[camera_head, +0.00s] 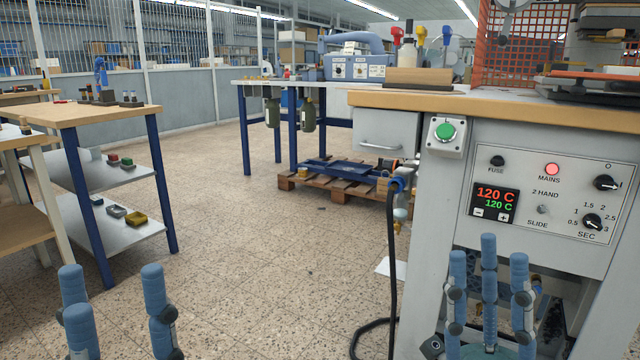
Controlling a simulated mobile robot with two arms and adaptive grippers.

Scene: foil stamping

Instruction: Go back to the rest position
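My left gripper (108,290) is at the bottom left, its blue fingers pointing up and spread apart with nothing between them. The tiled floor shows behind it. My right gripper (489,256) is at the bottom right, in front of the lower part of the foil stamping machine (455,205). Its blue fingers point up and stand apart, with nothing seen between them. The machine's panel has a temperature display (494,202) reading 120 C in red and green, a lit red mains lamp (552,169) and a green button (445,131).
A wooden-topped worktop (400,99) runs above the panel. A black cable (393,270) hangs to the floor left of the machine. A table with shelves (85,112) stands at the left. A pallet (335,190) lies farther back. The floor (255,255) between is mostly clear.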

